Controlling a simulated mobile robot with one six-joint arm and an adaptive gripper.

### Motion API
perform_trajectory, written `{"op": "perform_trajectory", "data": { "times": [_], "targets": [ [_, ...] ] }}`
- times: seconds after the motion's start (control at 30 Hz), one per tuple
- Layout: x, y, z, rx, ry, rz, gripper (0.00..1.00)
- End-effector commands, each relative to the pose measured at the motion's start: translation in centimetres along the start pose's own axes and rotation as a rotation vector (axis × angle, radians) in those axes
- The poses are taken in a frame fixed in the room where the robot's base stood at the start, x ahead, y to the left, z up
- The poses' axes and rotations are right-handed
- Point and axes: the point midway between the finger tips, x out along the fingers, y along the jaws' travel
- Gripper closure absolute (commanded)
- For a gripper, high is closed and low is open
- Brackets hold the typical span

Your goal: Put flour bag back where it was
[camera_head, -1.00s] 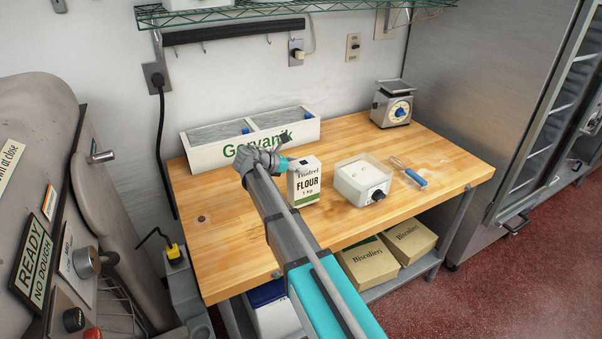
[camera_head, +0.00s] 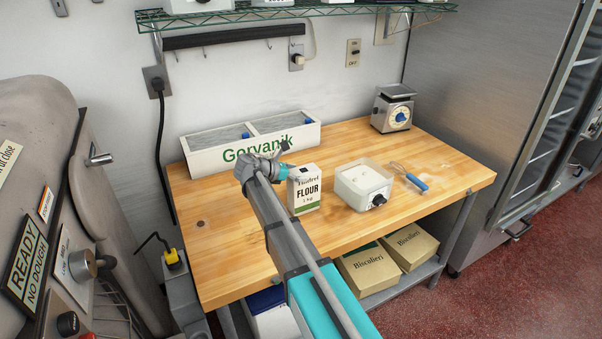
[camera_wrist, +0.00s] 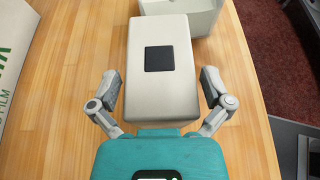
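My gripper (camera_wrist: 160,85) is open, with one finger on each side of the bag and a small gap showing on both sides. In the head view my gripper (camera_head: 288,160) is at the bag's upper left; its fingers are partly hidden.
A long white Gorvanik box (camera_head: 215,156) is behind. Open tabletop lies in front and left. A wire shelf (camera_head: 300,14) hangs above.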

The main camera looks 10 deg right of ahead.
Motion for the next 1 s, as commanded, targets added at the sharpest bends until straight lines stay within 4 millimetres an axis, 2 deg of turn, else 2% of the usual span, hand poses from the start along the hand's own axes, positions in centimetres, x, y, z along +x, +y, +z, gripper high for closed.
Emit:
{"op": "perform_trajectory", "data": {
  "times": [0.37,0.47,0.67,1.0],
  "targets": [
    [-0.1,0.0,0.3,0.0,0.0,0.0,0.0],
    [-0.7,0.0,0.4,0.0,0.0,0.0,0.0],
    [-3.2,0.0,0.5,-0.001,0.0,0.002,0.0],
    [-8.8,0.1,0.6,-0.001,0.0,0.002,0.0]
  ]
}}
